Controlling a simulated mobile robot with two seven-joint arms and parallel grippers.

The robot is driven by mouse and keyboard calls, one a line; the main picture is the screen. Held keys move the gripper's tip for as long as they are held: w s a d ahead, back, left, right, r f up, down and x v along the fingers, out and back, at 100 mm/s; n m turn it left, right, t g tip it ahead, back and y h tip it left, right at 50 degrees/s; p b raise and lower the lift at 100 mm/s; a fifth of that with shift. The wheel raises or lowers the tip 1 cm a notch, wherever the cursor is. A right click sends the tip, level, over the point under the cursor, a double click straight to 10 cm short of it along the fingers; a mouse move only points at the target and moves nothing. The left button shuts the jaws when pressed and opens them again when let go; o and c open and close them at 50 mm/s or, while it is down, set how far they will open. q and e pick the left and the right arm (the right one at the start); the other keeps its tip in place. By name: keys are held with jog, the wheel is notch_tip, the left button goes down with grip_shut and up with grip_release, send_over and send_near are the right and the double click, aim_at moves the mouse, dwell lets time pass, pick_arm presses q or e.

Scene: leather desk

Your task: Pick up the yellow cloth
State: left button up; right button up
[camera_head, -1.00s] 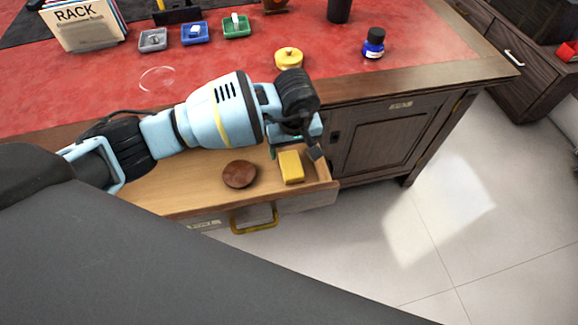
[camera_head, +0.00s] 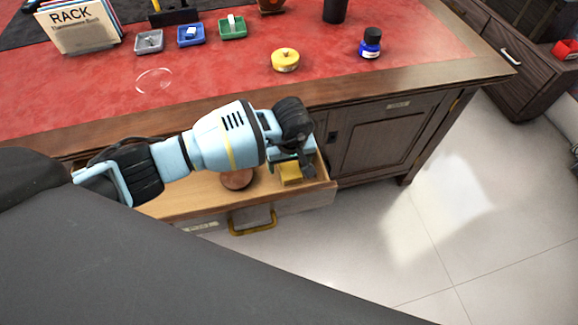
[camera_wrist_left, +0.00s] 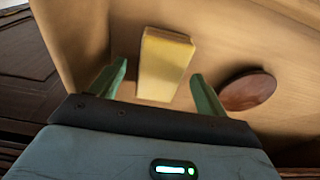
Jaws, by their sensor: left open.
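The yellow cloth (camera_head: 290,174) is a folded block lying in the open desk drawer, near its right end. In the head view my left gripper (camera_head: 296,170) is over it and partly hides it. In the left wrist view the cloth (camera_wrist_left: 164,65) lies ahead of and between the two green fingers of my left gripper (camera_wrist_left: 157,82). The jaws are open, with a gap on each side of the cloth. My right gripper is not in view.
A round brown object (camera_head: 237,180) lies in the drawer (camera_head: 190,198) left of the cloth; it also shows in the wrist view (camera_wrist_left: 247,90). The drawer walls stand close to the gripper. A yellow round tin (camera_head: 285,60) and a blue bottle (camera_head: 370,44) stand on the red desk top.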

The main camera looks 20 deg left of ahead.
aim_at(289, 166)
pick_arm(q)
jog(key=shift+f, duration=0.55)
jog(key=c, duration=1)
notch_tip(289, 166, up, 10)
jog(key=shift+r, duration=0.1)
jog(key=shift+c, duration=0.2)
